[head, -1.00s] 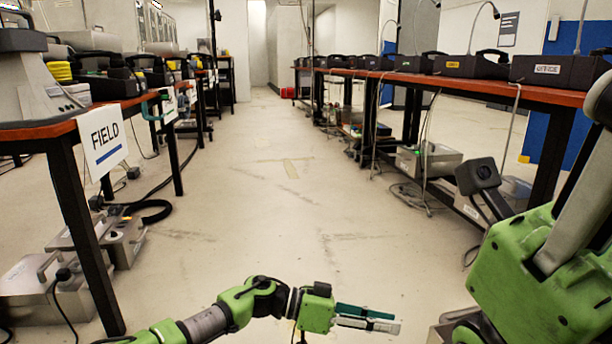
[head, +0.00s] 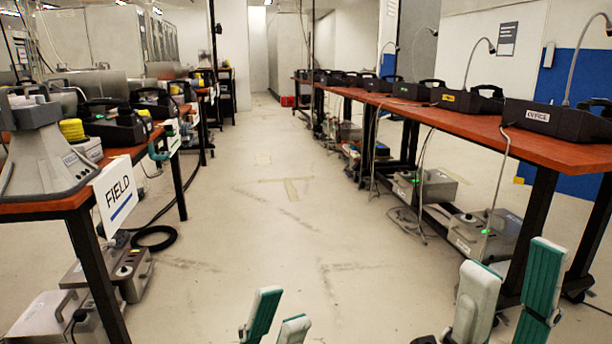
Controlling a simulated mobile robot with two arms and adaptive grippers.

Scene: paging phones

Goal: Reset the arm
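My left gripper (head: 283,308) is at the bottom centre of the head view, its teal and pale fingers pointing up. The fingers are apart with nothing seen between them. My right gripper (head: 513,266) is at the lower right, beside the right-hand bench in the picture. Its pale finger and teal finger are wide apart and empty. The palms of both grippers are cut off by the bottom edge. Neither gripper holds a phone.
A left table (head: 42,207) has a FIELD sign (head: 117,194) and devices. A long right bench (head: 545,152) carries a row of black paging phones, the nearest being the OFFICE phone (head: 556,120). Grey metal boxes sit below both. The aisle floor (head: 270,205) between is clear.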

